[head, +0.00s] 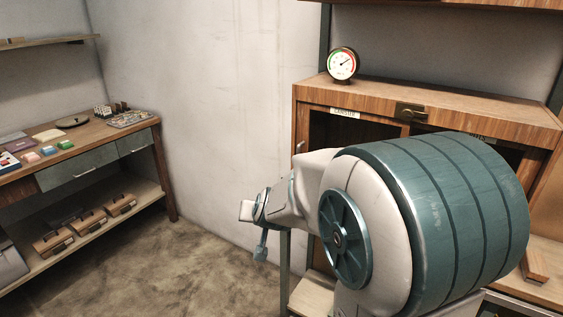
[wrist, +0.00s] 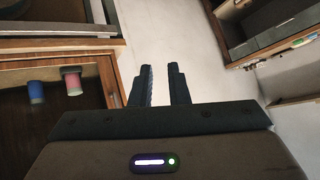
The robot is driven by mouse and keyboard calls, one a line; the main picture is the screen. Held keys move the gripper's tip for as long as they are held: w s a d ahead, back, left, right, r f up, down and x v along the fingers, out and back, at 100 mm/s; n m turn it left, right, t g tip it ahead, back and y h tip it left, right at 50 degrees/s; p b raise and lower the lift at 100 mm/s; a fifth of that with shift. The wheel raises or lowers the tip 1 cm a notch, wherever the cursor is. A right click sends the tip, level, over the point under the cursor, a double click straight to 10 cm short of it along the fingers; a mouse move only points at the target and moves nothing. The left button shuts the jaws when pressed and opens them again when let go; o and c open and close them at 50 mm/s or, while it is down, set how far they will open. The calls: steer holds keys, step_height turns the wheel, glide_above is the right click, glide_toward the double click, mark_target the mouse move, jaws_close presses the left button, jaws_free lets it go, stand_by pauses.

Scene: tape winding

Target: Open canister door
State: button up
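The wooden cabinet (head: 548,118) stands at the right in the head view. A label (head: 344,113) that seems to read "CANISTER" sits above its dark left front (head: 335,128).
A round gauge (head: 342,64) stands on the cabinet. A dark metal latch (head: 411,111) is on its front edge. A blue spool (wrist: 37,92) and a pink spool (wrist: 71,80) show at the left in the wrist view. A workbench (head: 95,133) stands at the left wall; floor between is clear.

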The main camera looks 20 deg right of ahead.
steer(key=w+d+m+t+h, duration=0.1)
steer(key=w+d+h, duration=0.2)
steer(key=w+d, duration=0.3)
steer(key=w+d+m+t+h, duration=0.1)
steer(key=w+d+h, duration=0.3)
steer(key=w+d, duration=0.3)
steer(key=w+d+m+t+h+p, duration=0.1)
steer(key=w+d+m+h, duration=0.1)
steer(key=w+d+h, duration=0.2)
steer(key=shift+w+d+r+t, duration=0.2)
steer(key=shift+w+d, duration=0.45)
steer(key=shift+w, duration=0.3)
steer(key=shift+w+d+r+t, duration=0.1)
steer(key=shift+w+d+t, duration=0.1)
steer(key=shift+w+d, duration=0.6)
steer(key=shift+w+a, duration=0.15)
steer(key=shift+a, duration=0.05)
jaws_close()
